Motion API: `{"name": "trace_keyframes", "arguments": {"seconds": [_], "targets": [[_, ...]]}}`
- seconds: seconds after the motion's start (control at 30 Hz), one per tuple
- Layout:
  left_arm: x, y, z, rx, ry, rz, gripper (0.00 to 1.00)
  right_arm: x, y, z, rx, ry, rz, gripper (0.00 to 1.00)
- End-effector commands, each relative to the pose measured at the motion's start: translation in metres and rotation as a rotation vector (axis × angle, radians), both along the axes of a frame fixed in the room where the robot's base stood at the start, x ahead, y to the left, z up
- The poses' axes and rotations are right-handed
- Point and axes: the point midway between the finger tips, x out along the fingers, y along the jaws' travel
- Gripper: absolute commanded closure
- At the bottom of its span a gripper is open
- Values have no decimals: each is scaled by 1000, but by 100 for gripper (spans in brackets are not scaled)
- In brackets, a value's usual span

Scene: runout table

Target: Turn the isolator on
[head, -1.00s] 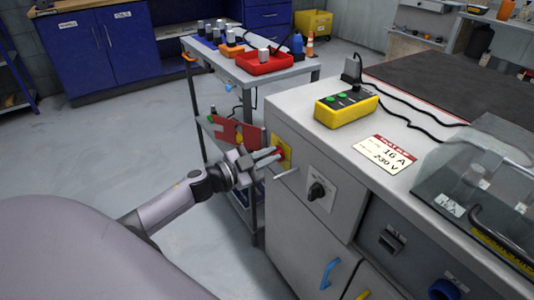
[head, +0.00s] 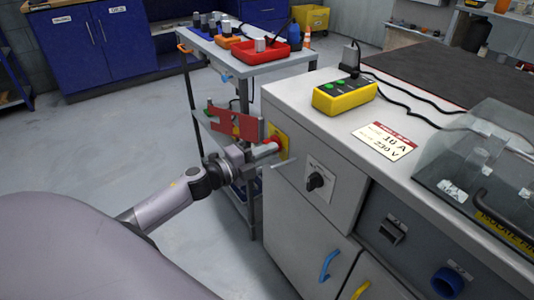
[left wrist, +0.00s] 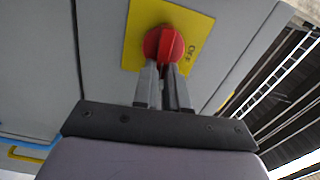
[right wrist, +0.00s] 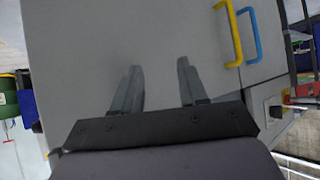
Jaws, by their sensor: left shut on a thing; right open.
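The isolator is a red knob (left wrist: 164,44) on a yellow plate (left wrist: 140,30) with the word OFF at its right edge in the left wrist view. In the head view, the red knob (head: 277,143) sits on the end face of the grey cabinet. My left gripper (head: 264,152) is shut on the knob, its fingers reaching it from the left. The left wrist view shows both fingertips (left wrist: 164,66) against the knob, partly hiding it. My right gripper (right wrist: 154,82) is open and empty in the right wrist view, facing a plain grey panel.
A black rotary switch (head: 315,182) is right of the isolator. A yellow button box (head: 345,96) and a rating label (head: 385,140) lie on the cabinet top. A trolley (head: 262,66) stands close behind my left gripper, with a red piece (head: 238,125) near it.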

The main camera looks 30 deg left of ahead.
Motion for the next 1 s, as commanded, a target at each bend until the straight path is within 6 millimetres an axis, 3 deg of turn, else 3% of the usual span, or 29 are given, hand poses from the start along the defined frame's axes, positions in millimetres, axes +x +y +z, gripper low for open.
{"name": "trace_keyframes", "arguments": {"seconds": [0.3,0.8,0.83,0.9,1.0], "targets": [[0,-1,-3,99,-40,-1,100,0,0,-5,1,0,-1,57],[0,-1,-3,113,-46,-2,100,0,1,-5,4,0,-3,57],[0,-1,-3,113,-46,-2,81,0,1,-5,4,0,-3,57],[0,-1,-3,113,-46,-2,62,0,1,-6,4,1,-3,57],[0,0,-3,113,-46,-2,62,0,1,-6,4,1,-3,57]]}}
